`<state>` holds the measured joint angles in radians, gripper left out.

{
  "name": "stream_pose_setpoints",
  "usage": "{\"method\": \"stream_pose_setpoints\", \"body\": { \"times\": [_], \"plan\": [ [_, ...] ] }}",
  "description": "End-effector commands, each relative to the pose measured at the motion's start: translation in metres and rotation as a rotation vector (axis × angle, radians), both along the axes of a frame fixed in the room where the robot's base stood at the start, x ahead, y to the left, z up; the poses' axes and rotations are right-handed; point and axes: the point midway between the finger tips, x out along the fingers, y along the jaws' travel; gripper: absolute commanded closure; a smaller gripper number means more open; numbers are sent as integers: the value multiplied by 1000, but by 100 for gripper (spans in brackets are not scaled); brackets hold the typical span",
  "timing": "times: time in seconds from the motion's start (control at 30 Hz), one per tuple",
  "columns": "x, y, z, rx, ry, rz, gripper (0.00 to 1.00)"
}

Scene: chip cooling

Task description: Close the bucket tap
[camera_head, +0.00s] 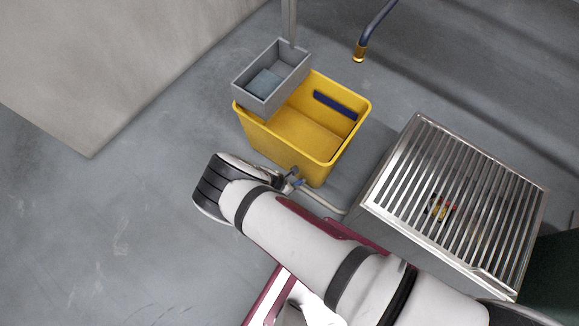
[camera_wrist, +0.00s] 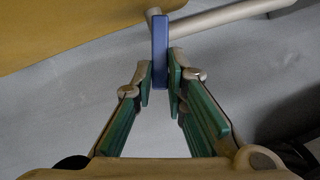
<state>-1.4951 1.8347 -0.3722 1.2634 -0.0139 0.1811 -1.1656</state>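The yellow bucket (camera_head: 345,148) stands on the floor in the head view. Its tap (camera_head: 293,174) is low on the near side. The blue tap handle (camera_wrist: 160,40) points down between my fingertips in the wrist view. My gripper (camera_wrist: 161,82) has its green-padded fingers close together, with the handle's lower end between them. The pads appear to press on it from both sides. In the head view, my gripper (camera_head: 288,183) is at the tap, mostly hidden behind my wrist. The bucket's side (camera_wrist: 60,25) fills the upper left of the wrist view.
A grey tray (camera_head: 255,98) sits on the bucket's back left corner. A pale pipe (camera_head: 322,203) runs from the tap toward a metal grated unit (camera_head: 378,192) on the right. A blue spout (camera_head: 366,38) hangs behind the bucket. Floor at the left is clear.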

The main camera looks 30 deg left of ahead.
Motion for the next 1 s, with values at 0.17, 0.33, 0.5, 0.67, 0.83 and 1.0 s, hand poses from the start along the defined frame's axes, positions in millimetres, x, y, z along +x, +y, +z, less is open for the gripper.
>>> {"method": "stream_pose_setpoints", "body": {
  "times": [0.17,0.33,0.5,0.67,0.83,1.0],
  "plan": [
    [0,0,0,-1,0,-1,100],
    [1,1,-1,0,0,-23,100],
    [3,5,-3,0,1,-93,100],
    [6,10,-4,1,1,-206,100],
    [11,16,-5,2,0,-360,100],
    [17,21,-5,2,1,-514,100]
  ]
}}
